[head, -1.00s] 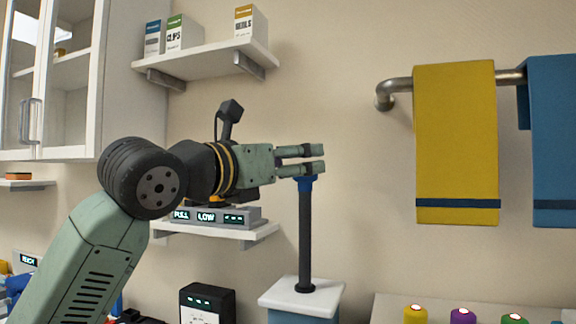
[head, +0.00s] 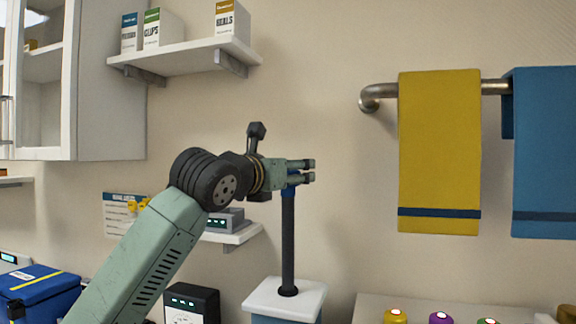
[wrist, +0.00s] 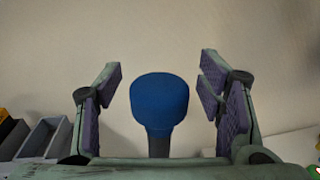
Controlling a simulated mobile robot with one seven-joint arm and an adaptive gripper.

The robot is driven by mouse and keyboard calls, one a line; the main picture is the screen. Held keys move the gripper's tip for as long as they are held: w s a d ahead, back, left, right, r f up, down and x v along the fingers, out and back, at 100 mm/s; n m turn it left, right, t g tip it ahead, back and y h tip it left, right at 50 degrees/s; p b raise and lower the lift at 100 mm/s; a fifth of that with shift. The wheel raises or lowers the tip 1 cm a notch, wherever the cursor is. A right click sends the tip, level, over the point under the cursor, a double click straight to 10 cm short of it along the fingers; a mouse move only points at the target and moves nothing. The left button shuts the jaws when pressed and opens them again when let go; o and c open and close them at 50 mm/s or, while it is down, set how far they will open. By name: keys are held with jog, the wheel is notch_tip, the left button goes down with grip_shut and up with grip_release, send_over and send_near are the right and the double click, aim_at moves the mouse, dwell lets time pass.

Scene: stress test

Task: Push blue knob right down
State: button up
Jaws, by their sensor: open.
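The blue knob (head: 292,182) caps a dark upright post (head: 288,240), which stands on a white-topped pedestal (head: 262,300). My gripper (head: 308,171) is open and level at the knob's height, with its fingers pointing right. In the head view the fingers partly cover the knob's top. In the wrist view the blue knob (wrist: 159,98) is between the two spread fingers of my gripper (wrist: 164,95), with a visible gap on each side. Whether anything touches the knob's top cannot be told.
A small shelf (head: 240,233) with a grey device is behind my arm. A yellow towel (head: 438,150) and a blue towel (head: 545,160) hang on a rail at right. Several coloured buttons line the lower-right counter (head: 365,306).

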grip_shut()
dwell(0.9)
